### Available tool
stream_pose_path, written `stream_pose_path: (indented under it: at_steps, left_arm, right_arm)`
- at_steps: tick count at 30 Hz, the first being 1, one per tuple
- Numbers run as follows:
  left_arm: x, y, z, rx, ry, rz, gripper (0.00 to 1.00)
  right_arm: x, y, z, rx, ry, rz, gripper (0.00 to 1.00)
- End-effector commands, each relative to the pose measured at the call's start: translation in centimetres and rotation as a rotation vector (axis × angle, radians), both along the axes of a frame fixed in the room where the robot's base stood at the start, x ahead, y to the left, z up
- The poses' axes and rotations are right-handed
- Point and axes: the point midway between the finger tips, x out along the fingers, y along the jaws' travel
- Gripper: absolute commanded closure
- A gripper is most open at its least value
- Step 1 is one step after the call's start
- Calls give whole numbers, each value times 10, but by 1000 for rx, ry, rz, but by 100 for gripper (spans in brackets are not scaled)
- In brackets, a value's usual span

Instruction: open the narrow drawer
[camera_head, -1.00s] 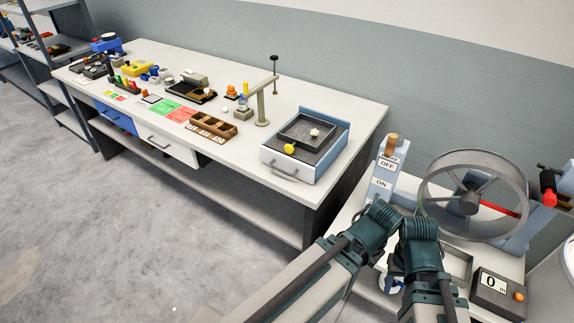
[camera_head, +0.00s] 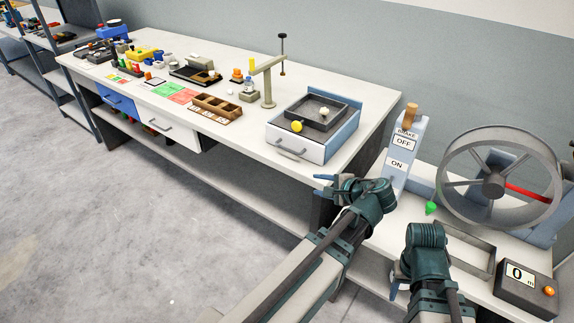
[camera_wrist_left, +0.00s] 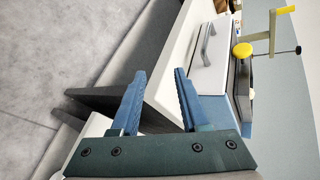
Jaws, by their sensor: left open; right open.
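The blue drawer (camera_head: 117,103) and the white drawer (camera_head: 168,124) sit side by side under the long table's front edge, both shut. A tabletop unit (camera_head: 343,132) has a white drawer front (camera_head: 312,149) with a grey handle (camera_head: 288,149); it looks shut. I cannot tell for sure which drawer is the narrow one. My left gripper (camera_head: 322,185) is open and empty, in front of the table's right end, apart from the unit. In the left wrist view, the fingers (camera_wrist_left: 158,76) are apart, with the handle (camera_wrist_left: 206,43) beyond them. My right gripper (camera_head: 396,288) is partly hidden, low at right.
The table (camera_head: 226,139) carries a wooden compartment tray (camera_head: 216,108), a post with an arm (camera_head: 268,85) and several small items. At right, a lower bench holds a brake lever box (camera_head: 402,155), a large wheel (camera_head: 492,185) and a display box (camera_head: 524,285). Floor at left is clear.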

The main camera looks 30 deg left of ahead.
Motion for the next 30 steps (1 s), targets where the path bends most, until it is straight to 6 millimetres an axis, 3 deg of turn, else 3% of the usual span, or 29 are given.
stream_pose_path:
  at_steps: [1,3,9,19,30]
  left_arm:
    - [12,12,-6,85,5,-21,55]
    - [22,26,4,197,16,-50,55]
    - [36,43,25,373,47,-89,55]
    - [42,55,26,395,50,-91,55]
    - [71,120,9,392,50,-89,55]
  right_arm:
    - [0,0,-21,0,0,0,50]
    - [0,0,-30,0,0,0,50]
    - [0,0,-41,0,0,0,50]
    - [0,0,-44,0,0,0,50]
    - [0,0,-60,0,0,0,50]
